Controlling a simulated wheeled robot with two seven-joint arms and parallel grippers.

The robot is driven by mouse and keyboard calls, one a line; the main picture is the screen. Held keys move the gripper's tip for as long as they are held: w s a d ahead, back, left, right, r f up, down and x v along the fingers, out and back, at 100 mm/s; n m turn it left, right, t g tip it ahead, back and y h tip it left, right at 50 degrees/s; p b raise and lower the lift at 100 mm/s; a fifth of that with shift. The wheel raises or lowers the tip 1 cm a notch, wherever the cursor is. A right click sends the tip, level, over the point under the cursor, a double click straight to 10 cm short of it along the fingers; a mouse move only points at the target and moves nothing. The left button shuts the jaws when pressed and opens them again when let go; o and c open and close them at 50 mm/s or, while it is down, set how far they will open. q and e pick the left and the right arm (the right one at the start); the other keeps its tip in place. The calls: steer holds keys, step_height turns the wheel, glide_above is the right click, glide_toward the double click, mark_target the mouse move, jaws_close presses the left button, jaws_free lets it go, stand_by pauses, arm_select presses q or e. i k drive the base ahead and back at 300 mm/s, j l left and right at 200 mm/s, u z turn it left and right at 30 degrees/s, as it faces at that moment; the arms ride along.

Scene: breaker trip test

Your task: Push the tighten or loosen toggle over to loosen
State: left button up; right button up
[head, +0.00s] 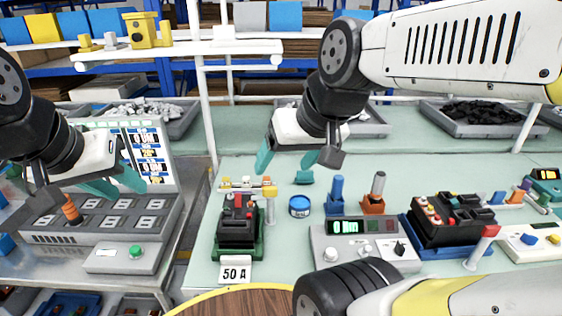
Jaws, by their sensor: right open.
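I cannot pick out the tighten or loosen toggle for certain, as no such wording is readable. A grey control box (345,256) with a green-lit display, a green button and a black knob (399,248) stands right of centre on the bench. A white box (520,250) with blue and yellow parts is at the right edge. My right gripper (287,162) is open and empty above the bench, behind and left of the grey box. My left gripper (118,186) has its teal fingers apart, over the grey panel at the left, and looks empty.
A breaker (239,212) in a green holder stands behind a 50 A card (235,272). A blue tin (299,206), a blue holder (337,195) and an orange holder (373,205) are near the centre. A dark multi-terminal unit (452,220) and red-topped post (483,245) stand right.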

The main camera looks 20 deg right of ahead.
mark_target(368, 248)
steer(key=k+l+z, duration=0.1)
steer(key=l+z, duration=0.25)
steer(key=z, duration=0.15)
steer(key=l+z, duration=0.35)
steer(key=z, duration=0.15)
